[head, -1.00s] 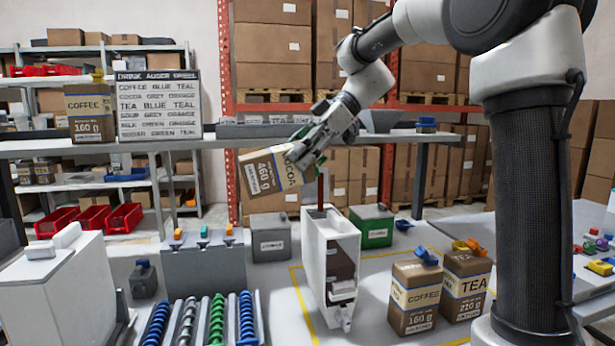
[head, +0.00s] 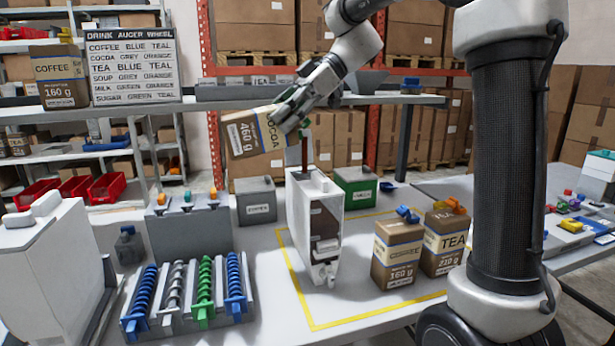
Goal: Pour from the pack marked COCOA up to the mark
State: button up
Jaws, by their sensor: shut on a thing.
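The brown pack marked COCOA (head: 246,137), 460 g, is held tilted well over on its side in the air. My gripper (head: 286,116) is shut on its right end. A narrow brown column (head: 304,150), which looks like a stream of powder, stands between the pack's right end and the top of the white dispenser (head: 304,212). The dispenser is upright on the bench. Its front window (head: 325,222) shows dark brown inside, with a paler part below. I cannot make out a fill mark at this size.
COFFEE (head: 396,262) and TEA (head: 444,246) packs stand right of the dispenser, inside a yellow outline. Blue, grey and green augers (head: 190,290) lie in a rack at front left. A grey box (head: 257,205) and green box (head: 355,190) stand behind. A drink chart (head: 132,65) stands on the shelf.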

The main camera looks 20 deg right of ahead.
jog(key=shift+d+f+y, duration=0.3)
jog(key=shift+f+y, duration=0.05)
jog(key=shift+y, duration=0.35)
jog(key=shift+d+f+y, duration=0.3)
jog(key=shift+y, duration=0.4)
dwell(4.2)
